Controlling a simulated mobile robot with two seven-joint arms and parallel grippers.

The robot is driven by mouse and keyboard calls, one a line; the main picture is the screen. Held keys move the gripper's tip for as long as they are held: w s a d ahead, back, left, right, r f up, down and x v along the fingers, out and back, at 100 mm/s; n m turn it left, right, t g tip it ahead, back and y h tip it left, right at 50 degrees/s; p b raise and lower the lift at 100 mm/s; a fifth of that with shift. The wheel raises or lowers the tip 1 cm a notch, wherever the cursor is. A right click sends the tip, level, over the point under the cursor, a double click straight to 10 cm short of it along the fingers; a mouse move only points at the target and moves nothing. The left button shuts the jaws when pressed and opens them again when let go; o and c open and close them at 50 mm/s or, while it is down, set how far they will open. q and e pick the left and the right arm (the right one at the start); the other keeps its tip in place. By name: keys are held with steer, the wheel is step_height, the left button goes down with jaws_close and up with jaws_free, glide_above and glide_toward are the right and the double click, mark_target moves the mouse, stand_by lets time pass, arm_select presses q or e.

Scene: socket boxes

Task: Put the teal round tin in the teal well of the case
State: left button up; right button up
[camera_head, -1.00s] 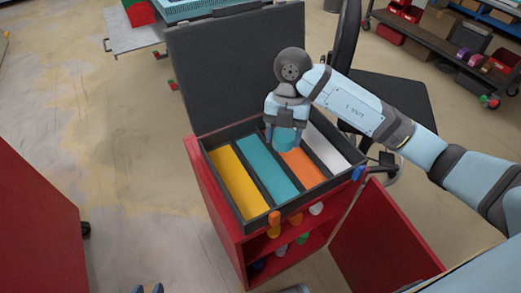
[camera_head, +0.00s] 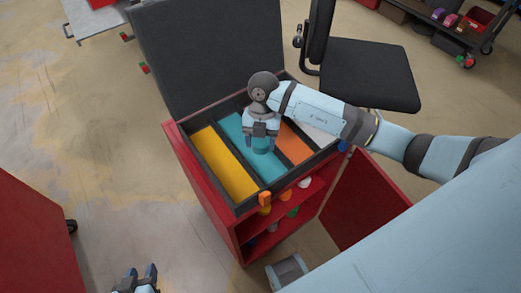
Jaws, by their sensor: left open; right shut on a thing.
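The teal round tin (camera_head: 262,145) is held in my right gripper (camera_head: 262,137), whose jaws are shut on it. The tin is over the teal well (camera_head: 238,135) of the open case (camera_head: 198,121), near that well's right side; I cannot tell whether it touches the floor of the well. The case also has a yellow well (camera_head: 222,165), an orange well (camera_head: 292,146) and a white well at the right, mostly hidden by my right arm. My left gripper (camera_head: 136,280) is open and empty at the bottom edge, well away from the case.
The case sits on a red cabinet (camera_head: 200,190) with its dark lid (camera_head: 212,50) raised behind. The cabinet's red door (camera_head: 365,195) stands open at the right, and small coloured items are on its shelves. A black chair (camera_head: 365,75) is behind right.

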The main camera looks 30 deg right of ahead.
mark_target(260, 157)
steer(key=shift+f, duration=2.4)
steer(key=shift+f, duration=0.1)
steer(key=o, duration=0.7)
steer(key=v, duration=1.2)
steer(key=shift+s+a, duration=0.1)
steer(key=shift+s, duration=0.05)
